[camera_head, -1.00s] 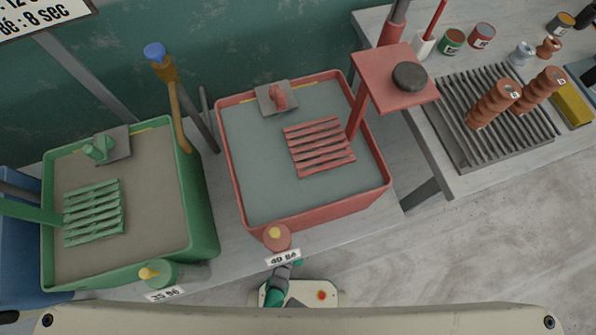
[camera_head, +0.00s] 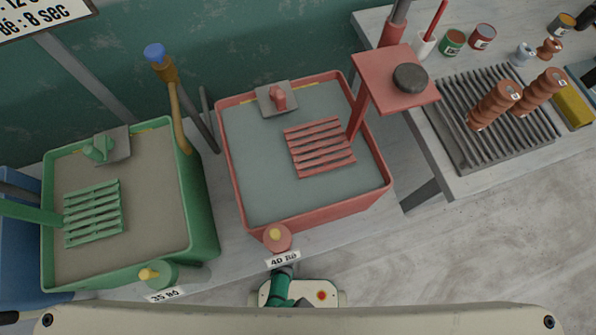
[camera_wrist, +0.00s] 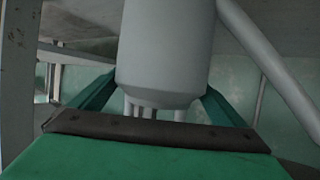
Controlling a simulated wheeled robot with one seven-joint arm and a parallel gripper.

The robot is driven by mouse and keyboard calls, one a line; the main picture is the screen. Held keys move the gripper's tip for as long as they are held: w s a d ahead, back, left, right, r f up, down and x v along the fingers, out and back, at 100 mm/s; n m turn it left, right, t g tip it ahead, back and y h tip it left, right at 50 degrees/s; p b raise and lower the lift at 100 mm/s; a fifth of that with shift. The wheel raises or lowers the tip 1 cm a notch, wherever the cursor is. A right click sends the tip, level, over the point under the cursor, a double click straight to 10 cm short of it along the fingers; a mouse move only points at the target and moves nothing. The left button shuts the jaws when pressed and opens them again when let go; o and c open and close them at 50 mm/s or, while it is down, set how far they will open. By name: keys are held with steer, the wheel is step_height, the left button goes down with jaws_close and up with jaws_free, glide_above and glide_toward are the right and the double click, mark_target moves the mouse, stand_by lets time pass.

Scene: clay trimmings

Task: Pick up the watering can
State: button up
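No watering can can be made out for certain in either view. In the wrist view, a pale grey rounded body (camera_wrist: 165,55) fills the middle, with a long grey slanting bar (camera_wrist: 268,60) at its right; I cannot tell whether these belong to the can. My gripper (camera_wrist: 160,88) has its green fingers spread to the left and right of this body. The body hides the fingertips, and no contact shows. In the head view, part of my green arm shows low at the centre below the bench edge; the gripper is hidden there.
A green tub (camera_head: 203,215) and a red tub (camera_head: 310,220) of liquid stand on the bench. A red stand (camera_head: 385,95) bears a dark disc. A ribbed grey rack (camera_head: 470,125) holds clay pieces on the right table. Concrete floor (camera_head: 500,240) is clear at lower right.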

steer(key=shift+r, duration=0.1)
steer(key=c, duration=1.4)
steer(key=shift+c, duration=0.2)
